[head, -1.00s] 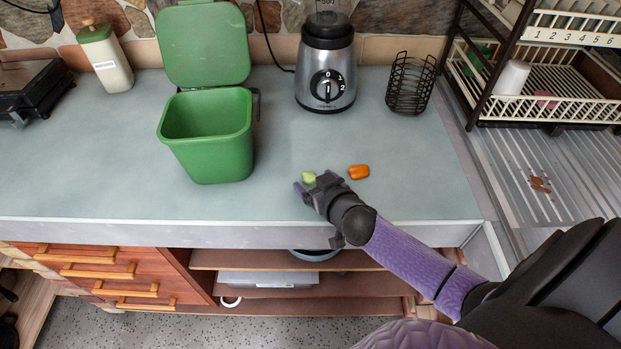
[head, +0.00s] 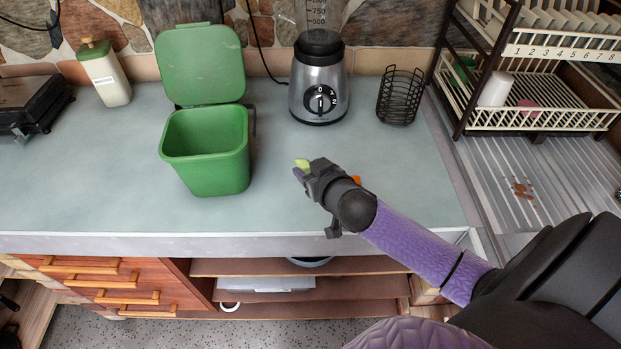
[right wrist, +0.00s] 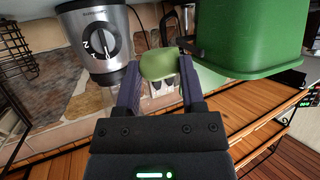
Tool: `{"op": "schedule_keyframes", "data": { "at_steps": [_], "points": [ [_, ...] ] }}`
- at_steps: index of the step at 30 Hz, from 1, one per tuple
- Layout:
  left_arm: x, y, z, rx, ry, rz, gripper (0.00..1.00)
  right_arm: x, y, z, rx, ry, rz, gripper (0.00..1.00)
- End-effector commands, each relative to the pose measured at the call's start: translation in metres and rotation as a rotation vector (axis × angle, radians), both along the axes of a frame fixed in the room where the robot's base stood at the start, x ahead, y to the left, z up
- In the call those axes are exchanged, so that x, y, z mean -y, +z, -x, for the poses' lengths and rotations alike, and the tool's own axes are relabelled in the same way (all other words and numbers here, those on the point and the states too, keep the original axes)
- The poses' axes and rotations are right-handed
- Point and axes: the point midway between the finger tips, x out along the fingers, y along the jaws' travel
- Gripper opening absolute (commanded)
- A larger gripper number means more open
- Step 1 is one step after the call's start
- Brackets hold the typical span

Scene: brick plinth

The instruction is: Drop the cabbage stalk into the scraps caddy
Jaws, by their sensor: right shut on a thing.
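The cabbage stalk (head: 302,163) is a small pale green piece. My right gripper (head: 301,171) is shut on it and appears to hold it above the counter, to the right of the caddy. In the right wrist view the stalk (right wrist: 158,63) sits between the two fingertips. The scraps caddy (head: 208,165) is a green bin with its lid (head: 200,62) standing open at the back. It also shows in the right wrist view (right wrist: 250,38), to the right of the stalk. My left gripper is not in view.
An orange piece (head: 356,180) lies mostly hidden behind my right gripper. A blender (head: 319,85) and a black wire basket (head: 400,97) stand at the back. A dish rack (head: 540,118) is at the right. The counter between caddy and gripper is clear.

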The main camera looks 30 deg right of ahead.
Motion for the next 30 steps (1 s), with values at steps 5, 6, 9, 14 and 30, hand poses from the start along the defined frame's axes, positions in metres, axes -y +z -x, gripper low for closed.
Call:
{"op": "schedule_keyframes", "data": {
  "at_steps": [5,6,9,14,30],
  "points": [
    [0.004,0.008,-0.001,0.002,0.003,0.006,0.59,0.0,0.019,0.0,0.0,-0.001,0.001,0.0],
    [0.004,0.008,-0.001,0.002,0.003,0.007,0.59,0.0,0.019,0.0,0.0,-0.001,0.001,0.0],
    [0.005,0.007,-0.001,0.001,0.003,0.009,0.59,0.0,0.018,0.0,-0.001,-0.001,0.001,0.0],
    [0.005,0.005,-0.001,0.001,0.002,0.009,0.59,-0.002,0.021,-0.003,0.004,-0.003,-0.001,0.0],
    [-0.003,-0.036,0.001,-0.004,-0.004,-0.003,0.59,-0.075,0.131,-0.017,0.016,-0.001,-0.029,0.0]
  ]
}}
